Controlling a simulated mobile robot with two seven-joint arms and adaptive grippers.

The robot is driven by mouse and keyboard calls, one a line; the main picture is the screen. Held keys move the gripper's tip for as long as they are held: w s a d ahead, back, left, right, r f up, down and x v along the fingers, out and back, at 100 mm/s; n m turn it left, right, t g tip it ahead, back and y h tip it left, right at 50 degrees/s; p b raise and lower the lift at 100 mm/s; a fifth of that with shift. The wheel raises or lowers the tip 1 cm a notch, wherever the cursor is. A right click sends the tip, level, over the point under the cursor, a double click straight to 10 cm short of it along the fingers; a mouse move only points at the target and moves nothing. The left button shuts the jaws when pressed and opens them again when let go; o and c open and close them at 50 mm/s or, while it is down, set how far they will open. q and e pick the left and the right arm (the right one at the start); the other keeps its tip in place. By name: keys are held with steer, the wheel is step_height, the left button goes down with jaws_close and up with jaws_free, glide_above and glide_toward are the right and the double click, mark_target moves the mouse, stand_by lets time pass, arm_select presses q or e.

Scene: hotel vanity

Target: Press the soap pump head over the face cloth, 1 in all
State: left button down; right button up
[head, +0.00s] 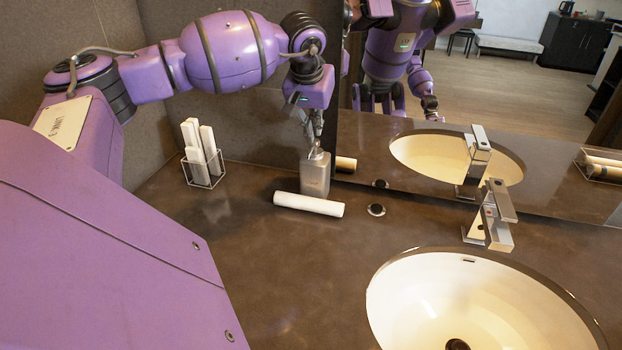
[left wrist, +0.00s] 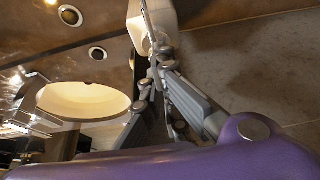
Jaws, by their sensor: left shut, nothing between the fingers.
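The face cloth (head: 308,204), a white roll, lies on the counter just in front of the bottle. In the left wrist view the dispenser (left wrist: 150,28) is just beyond the shut fingertips (left wrist: 160,62). My right gripper is not directly in view.
A round counter fitting (head: 376,210) lies to the right. The basin (head: 480,310) and tap (head: 491,217) are farther right. The mirror (head: 430,150) stands close behind the dispenser.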

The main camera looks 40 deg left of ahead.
arm_select(q)
step_height(320, 180, up, 5)
steer(key=shift+p, duration=0.55)
steer(key=shift+r, duration=0.45)
arm_select(e)
steer(key=shift+w+r, duration=0.3)
steer(key=shift+r, duration=0.25)
steer(key=shift+w+r, duration=0.3)
steer(key=shift+r, duration=0.25)
steer(key=shift+f, duration=0.15)
